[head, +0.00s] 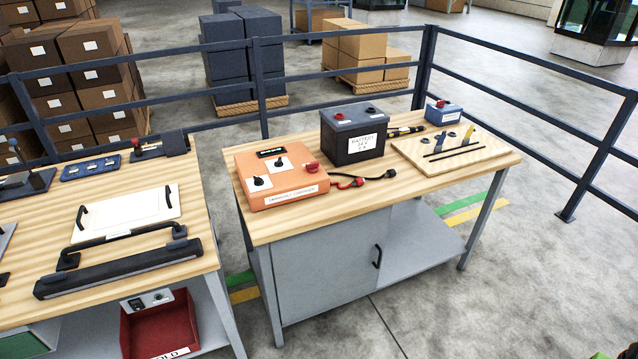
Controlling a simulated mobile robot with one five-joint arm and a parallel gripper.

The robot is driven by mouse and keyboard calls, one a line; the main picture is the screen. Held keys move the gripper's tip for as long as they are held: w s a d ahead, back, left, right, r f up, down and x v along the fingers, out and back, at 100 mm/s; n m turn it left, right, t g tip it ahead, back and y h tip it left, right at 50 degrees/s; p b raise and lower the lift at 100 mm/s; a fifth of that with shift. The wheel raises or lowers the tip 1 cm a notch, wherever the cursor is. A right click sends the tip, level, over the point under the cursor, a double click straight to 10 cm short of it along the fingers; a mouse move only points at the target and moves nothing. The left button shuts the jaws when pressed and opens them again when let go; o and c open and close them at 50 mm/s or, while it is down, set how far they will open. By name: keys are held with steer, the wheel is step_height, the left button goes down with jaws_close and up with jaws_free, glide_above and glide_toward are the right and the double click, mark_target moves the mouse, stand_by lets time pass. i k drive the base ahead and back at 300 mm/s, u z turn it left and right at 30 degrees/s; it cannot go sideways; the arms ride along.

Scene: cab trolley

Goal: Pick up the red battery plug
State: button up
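My gripper is not in view.
A pegboard-like wooden board (485,160) with small tools and a blue box (443,113) are at the right of the table. The left table (200,245) holds a white panel and a black bar. A railing (500,60) runs behind. The floor at the right is clear.

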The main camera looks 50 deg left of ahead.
mark_target(358, 181)
steer(key=u, duration=1.65)
steer(key=k, duration=0.8)
steer(key=z, duration=0.05)
steer(key=i, duration=0.75)
steer(key=u, duration=0.05)
